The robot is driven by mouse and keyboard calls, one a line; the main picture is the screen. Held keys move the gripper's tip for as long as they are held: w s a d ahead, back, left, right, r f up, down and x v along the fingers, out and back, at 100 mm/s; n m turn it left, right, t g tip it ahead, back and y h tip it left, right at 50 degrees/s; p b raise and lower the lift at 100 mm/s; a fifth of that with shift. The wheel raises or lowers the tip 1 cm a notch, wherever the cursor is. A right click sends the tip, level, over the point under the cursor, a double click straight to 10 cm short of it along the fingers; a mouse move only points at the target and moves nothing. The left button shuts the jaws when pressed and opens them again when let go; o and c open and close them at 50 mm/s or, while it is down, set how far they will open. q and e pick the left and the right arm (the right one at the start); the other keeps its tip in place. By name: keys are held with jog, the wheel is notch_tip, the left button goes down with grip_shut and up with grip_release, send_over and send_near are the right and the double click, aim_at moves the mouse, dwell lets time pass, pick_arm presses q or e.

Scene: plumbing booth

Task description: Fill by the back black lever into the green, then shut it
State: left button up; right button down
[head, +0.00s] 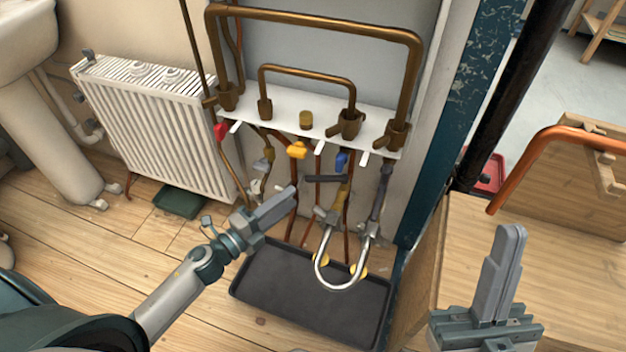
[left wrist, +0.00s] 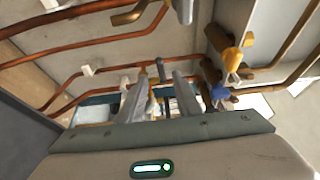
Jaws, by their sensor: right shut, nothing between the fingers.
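A black lever (head: 323,178) lies roughly level on the pipework below the blue valve handle (head: 341,160). A second dark lever-like part (head: 380,188) stands along the pipe to its right. A silver looped hose (head: 340,286) hangs below the two valves. I cannot make out a gauge face or a green zone. My left gripper (head: 288,198) is left of the black lever, apart from it in the picture. Its two fingers stand apart with nothing held in the left wrist view (left wrist: 162,90). My right gripper (head: 508,235) is shut and empty above the wooden surface at the right.
Yellow (head: 297,150) and red (head: 220,131) handles sit under the white shelf (head: 285,118), among copper pipes. A black tray (head: 310,293) lies on the floor below. A white radiator (head: 150,125) stands left. A wooden bench (head: 540,265) with an orange-framed tool is right.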

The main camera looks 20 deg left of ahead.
aim_at(311, 182)
pick_arm(q)
jog(key=x, duration=1)
grip_shut()
